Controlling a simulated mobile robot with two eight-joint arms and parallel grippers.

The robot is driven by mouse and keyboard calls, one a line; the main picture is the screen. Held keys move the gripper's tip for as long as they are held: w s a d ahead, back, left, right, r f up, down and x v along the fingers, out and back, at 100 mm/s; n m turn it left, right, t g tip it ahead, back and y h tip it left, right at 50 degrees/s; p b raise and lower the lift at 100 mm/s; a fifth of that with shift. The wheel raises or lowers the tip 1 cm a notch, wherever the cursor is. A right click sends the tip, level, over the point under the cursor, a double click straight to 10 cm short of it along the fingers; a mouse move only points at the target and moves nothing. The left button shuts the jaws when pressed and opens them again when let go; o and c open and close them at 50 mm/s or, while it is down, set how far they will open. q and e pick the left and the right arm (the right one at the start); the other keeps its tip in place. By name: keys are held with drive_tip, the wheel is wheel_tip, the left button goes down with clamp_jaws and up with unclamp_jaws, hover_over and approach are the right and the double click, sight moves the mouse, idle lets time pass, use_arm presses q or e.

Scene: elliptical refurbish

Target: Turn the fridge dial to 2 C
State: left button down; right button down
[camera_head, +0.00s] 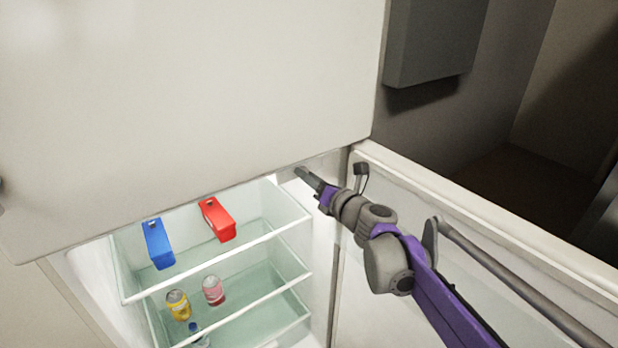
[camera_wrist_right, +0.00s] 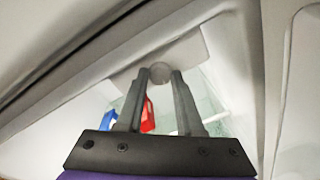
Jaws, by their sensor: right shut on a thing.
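In the head view my right gripper (camera_head: 305,178) reaches to the upper right inner corner of the open fridge; the dial is hidden there. I cannot read any marks or the setting on the dial. My left gripper is not in view.
The fridge door (camera_head: 480,215) stands open on the right, close to my right arm. The closed upper door (camera_head: 190,90) hangs above. A blue box (camera_head: 158,243) and a red box (camera_head: 218,220) sit on the top shelf.

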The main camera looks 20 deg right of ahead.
idle(0.4)
drive_tip(key=c, duration=0.5)
unclamp_jaws()
drive_tip(key=shift+c, duration=0.2)
drive_tip(key=v, duration=1.1)
drive_tip(key=shift+a, duration=0.1)
